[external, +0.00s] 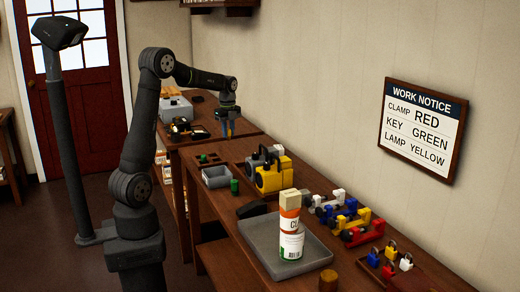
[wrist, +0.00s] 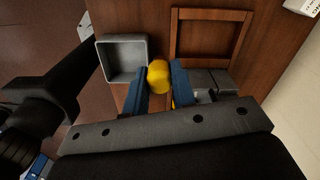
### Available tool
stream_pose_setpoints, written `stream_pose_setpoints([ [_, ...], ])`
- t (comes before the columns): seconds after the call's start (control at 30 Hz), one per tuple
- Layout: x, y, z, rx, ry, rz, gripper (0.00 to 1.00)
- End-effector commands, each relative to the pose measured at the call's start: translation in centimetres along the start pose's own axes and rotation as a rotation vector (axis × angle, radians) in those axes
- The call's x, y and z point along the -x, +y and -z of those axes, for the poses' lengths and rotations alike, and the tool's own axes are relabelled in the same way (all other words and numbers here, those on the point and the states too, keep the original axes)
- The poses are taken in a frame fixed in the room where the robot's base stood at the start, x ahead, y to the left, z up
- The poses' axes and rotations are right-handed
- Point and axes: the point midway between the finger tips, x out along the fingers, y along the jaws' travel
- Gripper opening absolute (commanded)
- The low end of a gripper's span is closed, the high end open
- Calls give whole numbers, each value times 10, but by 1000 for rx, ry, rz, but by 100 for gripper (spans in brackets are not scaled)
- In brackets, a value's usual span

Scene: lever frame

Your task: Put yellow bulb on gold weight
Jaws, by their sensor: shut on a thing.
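My gripper (wrist: 159,80) is shut on the yellow bulb (wrist: 158,75), whose rounded yellow end shows between the blue fingers in the wrist view. In the external view my gripper (external: 226,132) points down above the rear part of the bench, and the bulb cannot be made out there. I cannot pick out the gold weight for certain. A brown-gold cylinder (external: 328,281) stands at the near end of the bench in the external view, far from my gripper.
A grey open bin (wrist: 101,61) and an empty wooden frame (wrist: 175,35) lie below my gripper. Yellow (external: 273,180) and grey lamps, a grey tray (external: 256,262) with a labelled can (external: 291,242), coloured clamps (external: 362,232) and padlocks (external: 389,270) crowd the bench along the wall.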

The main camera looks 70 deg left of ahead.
Motion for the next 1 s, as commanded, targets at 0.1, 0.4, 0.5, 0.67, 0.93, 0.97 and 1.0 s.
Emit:
stream_pose_setpoints([
  [0.1,31,-1,0,0,-1,4,2],
  [0.4,60,-12,29,-56,0,-1,2],
  [0.5,60,-20,50,-95,0,0,2],
  [0.67,60,-33,97,-182,0,-1,2],
  [0.93,60,-49,213,-387,0,0,2],
  [0.97,61,-49,227,-411,0,0,2],
  [1.0,61,-49,246,-442,0,0,2],
])
